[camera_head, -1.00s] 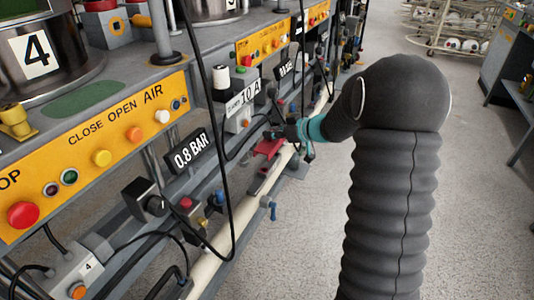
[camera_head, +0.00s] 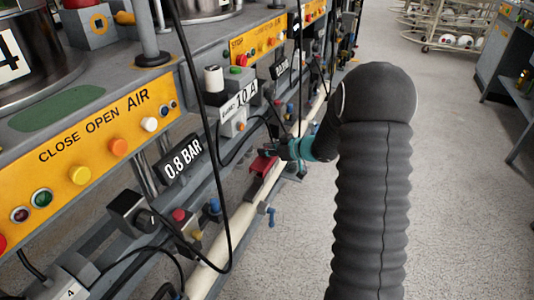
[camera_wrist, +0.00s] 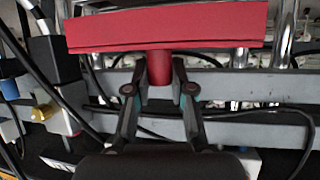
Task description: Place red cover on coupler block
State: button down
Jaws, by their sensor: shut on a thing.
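The red cover (camera_wrist: 166,32) is a wide, flat-faced red piece with a short round red stem. It spans the top of the wrist view. My gripper (camera_wrist: 160,88) has its fingers on either side of the stem and is shut on it. In the head view the red cover (camera_head: 263,165) is small, in front of my gripper (camera_head: 284,149), beside the long cream pipe. A small block with red, yellow and blue knobs (camera_head: 187,227) stands nearer on the lower rail. I cannot tell for sure whether it is the coupler block.
The bench with its yellow button panel (camera_head: 100,150) runs along the left. Black cables (camera_head: 219,150) hang in front of it. A cream pipe (camera_head: 240,225) runs below, with a blue valve handle (camera_head: 270,214). The floor (camera_head: 470,180) at right is clear.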

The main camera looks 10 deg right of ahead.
jog(key=shift+f, duration=0.45)
jog(key=shift+f, duration=0.1)
jog(key=c, duration=1)
grip_release()
